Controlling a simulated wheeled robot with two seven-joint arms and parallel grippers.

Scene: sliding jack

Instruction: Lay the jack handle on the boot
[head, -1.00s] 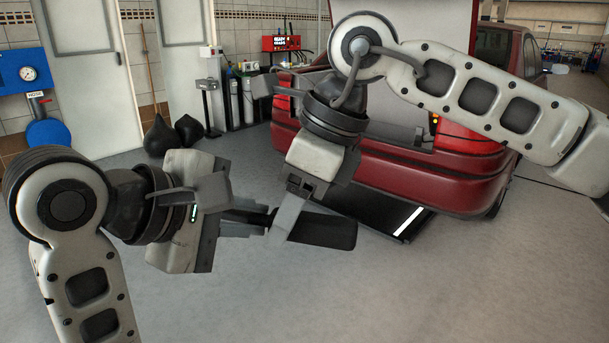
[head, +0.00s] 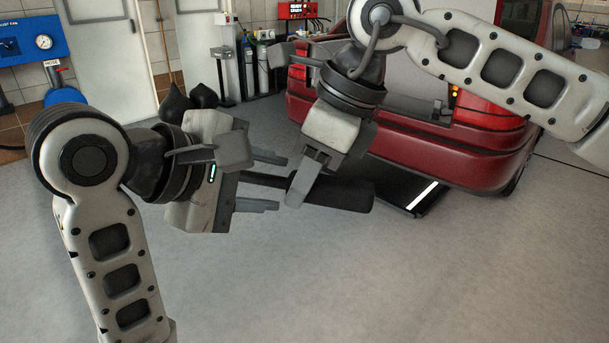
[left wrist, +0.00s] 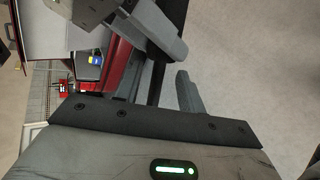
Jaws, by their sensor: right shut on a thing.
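The jack handle (head: 345,193) is a black rod with a thicker grip, held roughly level above the floor in the head view. My right gripper (head: 302,186) is shut on it near where the grip meets the thinner rod. My left gripper (head: 265,182) is open, its fingers above and below the thinner rod end; I cannot tell if they touch it. In the left wrist view the dark rod (left wrist: 157,82) shows between the open left fingers (left wrist: 177,70). The boot of the red car (head: 410,102) is behind, partly hidden by my right arm.
A black low piece with a white strip (head: 420,195) lies on the floor at the car's rear. Gas cylinders (head: 254,68), dark pear-shaped objects (head: 175,102) and a blue gauge panel (head: 30,38) stand at the back. The front floor is clear.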

